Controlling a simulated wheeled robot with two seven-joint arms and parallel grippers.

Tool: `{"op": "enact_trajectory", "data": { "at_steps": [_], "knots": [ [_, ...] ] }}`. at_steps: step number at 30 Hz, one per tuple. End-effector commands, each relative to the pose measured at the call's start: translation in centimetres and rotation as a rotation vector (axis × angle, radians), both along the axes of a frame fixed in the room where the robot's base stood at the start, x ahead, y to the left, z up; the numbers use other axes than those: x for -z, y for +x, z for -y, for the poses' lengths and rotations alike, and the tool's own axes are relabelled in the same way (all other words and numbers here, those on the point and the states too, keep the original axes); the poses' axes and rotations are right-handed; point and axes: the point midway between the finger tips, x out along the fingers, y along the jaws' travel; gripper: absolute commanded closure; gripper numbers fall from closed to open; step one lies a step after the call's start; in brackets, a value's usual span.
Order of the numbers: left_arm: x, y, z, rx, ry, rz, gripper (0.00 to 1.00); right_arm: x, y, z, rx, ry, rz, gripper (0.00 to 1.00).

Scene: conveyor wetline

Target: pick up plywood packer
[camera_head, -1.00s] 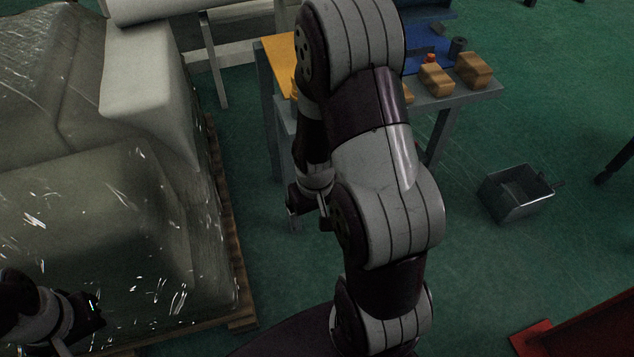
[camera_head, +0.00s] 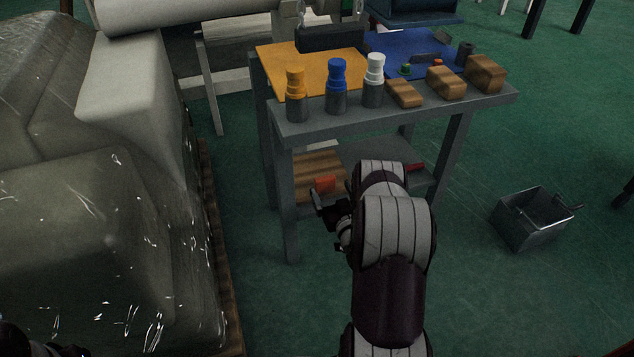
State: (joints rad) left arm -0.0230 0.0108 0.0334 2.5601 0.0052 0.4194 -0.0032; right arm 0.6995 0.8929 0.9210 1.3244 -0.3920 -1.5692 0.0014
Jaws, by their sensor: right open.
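A striped wooden piece (camera_head: 318,165), which looks like the plywood packer, lies on the lower shelf of the grey workbench (camera_head: 400,112). An orange-red item (camera_head: 325,184) sits at its front. My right gripper (camera_head: 322,208) is open in front of the shelf, just below and near the wooden piece; it appears apart from it. My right forearm covers the middle of the shelf. Only a dark bit of my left gripper (camera_head: 62,351) shows at the bottom left corner; its jaws cannot be made out.
Bottles with orange (camera_head: 295,82), blue (camera_head: 337,75) and white (camera_head: 375,68) tops and three brown blocks (camera_head: 446,82) stand on the bench top. A wrapped pallet load (camera_head: 90,230) fills the left. A metal bin (camera_head: 535,218) stands on open green floor at right.

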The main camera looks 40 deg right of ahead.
Motion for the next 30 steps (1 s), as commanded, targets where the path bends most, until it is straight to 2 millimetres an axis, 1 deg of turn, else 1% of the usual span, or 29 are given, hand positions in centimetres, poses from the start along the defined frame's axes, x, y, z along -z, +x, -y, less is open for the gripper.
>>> {"op": "enact_trajectory", "data": {
  "at_steps": [1, 3, 5, 6, 9, 16, 17, 18, 20, 21, 24, 30],
  "knots": [
    [1.1, 0.0, 0.0, 0.000, 0.000, 0.000, 0.57, 0.5, 0.7, 0.1, -0.002, -0.002, 0.002, 0.06],
    [2.7, 0.0, 0.0, 0.000, 0.000, 0.000, 0.57, 0.8, 2.0, 0.4, -0.003, -0.003, 0.003, 0.06],
    [3.9, 0.0, 0.0, 0.000, 0.000, 0.000, 0.57, 0.8, 3.2, 0.7, -0.002, -0.002, 0.004, 0.06],
    [4.1, 0.0, 0.0, 0.000, 0.000, -0.001, 0.57, 0.6, 3.8, 0.9, -0.003, -0.002, 0.002, 0.06],
    [4.5, 0.0, 0.0, 0.000, 0.000, 0.000, 0.57, 0.2, 4.9, 1.3, -0.001, -0.001, 0.001, 0.06],
    [4.2, 0.0, 0.0, 0.000, 0.000, 0.001, 0.57, -0.2, 5.1, 1.4, 0.000, 0.000, -0.001, 0.06],
    [4.2, 0.0, 0.0, 0.000, 0.000, 0.001, 0.57, -0.2, 5.1, 1.3, 0.000, 0.001, -0.002, 0.16],
    [4.2, 0.0, 0.0, 0.000, 0.000, 0.001, 0.57, -0.2, 5.1, 1.3, 0.000, 0.000, -0.001, 0.29],
    [4.2, 0.0, 0.0, 0.000, 0.000, 0.001, 0.57, -0.2, 5.1, 1.3, 0.000, 0.000, -0.001, 0.49],
    [4.2, 0.0, 0.0, 0.000, 0.000, 0.000, 0.57, -0.2, 5.1, 1.3, 0.000, 0.000, -0.001, 0.62],
    [4.2, 0.0, 0.0, 0.000, 0.000, 0.000, 0.57, -0.2, 5.1, 1.4, 0.000, -0.001, 0.000, 0.90],
    [4.1, 0.0, 0.0, 0.000, 0.000, 0.000, 0.57, -0.3, 5.1, 1.4, 0.000, -0.001, 0.000, 0.90]
  ]
}}
